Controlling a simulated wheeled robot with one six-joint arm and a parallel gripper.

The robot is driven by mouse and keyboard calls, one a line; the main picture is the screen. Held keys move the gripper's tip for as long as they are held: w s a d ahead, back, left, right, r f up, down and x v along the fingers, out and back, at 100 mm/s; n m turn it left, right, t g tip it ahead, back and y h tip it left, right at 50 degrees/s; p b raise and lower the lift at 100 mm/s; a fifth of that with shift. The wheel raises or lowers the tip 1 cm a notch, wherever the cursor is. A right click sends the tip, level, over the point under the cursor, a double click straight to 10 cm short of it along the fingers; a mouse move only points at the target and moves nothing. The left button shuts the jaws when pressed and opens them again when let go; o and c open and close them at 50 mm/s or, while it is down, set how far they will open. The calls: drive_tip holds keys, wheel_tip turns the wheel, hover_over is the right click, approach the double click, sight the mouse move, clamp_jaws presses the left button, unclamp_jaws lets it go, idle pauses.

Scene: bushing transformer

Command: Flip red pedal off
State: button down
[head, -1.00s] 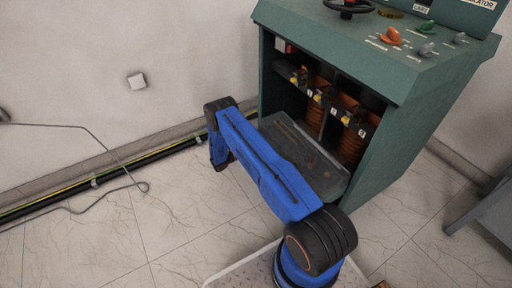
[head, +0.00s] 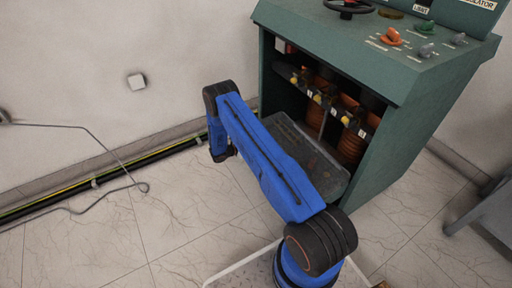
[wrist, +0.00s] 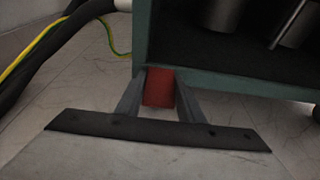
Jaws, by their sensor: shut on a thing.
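The red pedal (wrist: 159,87) shows in the wrist view as a small red block at the lower front edge of the green cabinet. My gripper (wrist: 160,100) has its two grey fingers on either side of the red pedal and is shut on it. In the head view my blue arm reaches to the left of the cabinet (head: 425,125) and bends down at its far end. The gripper and the red pedal are hidden there behind the arm.
A grey panel (head: 318,168) slopes out from the cabinet's open front, close to my arm. Several yellow-knobbed parts sit in front of copper-coloured coils (head: 352,145) inside. Black and yellow-green cables (head: 120,175) run along the wall. The tiled floor at left is mostly clear.

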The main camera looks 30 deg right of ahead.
drive_tip(key=shift+r+y, duration=0.3)
drive_tip(key=shift+y, duration=0.4)
drive_tip(key=shift+r+y, duration=0.3)
drive_tip(key=shift+y, duration=0.4)
drive_tip(key=shift+a, duration=0.1)
drive_tip(key=c, duration=1.2)
unclamp_jaws()
drive_tip(key=v, duration=1.7)
drive_tip(key=shift+r, duration=0.25)
drive_tip(key=shift+w+a, duration=0.1)
